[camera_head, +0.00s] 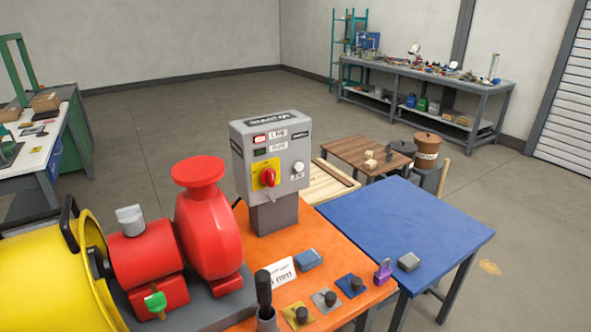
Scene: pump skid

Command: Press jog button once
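A grey control box (270,160) stands on a grey post at the back of the orange bench top. Its front carries a round white button (298,167) on the right side, with a small label below it too small to read surely; it looks like the jog button. A red rotary switch (268,176) on a yellow plate sits to the left of the button. A lit red lamp (260,138) and a dark lamp (260,152) are above the switch. Neither of my grippers is in view, and nothing touches the box.
A red pump (208,225) and a yellow housing (40,275) fill the lower left. A black-handled tool (264,288) stands upright in front. Several knobbed blocks and a purple padlock (383,270) lie on the orange bench. A blue table (420,225) adjoins it on the right.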

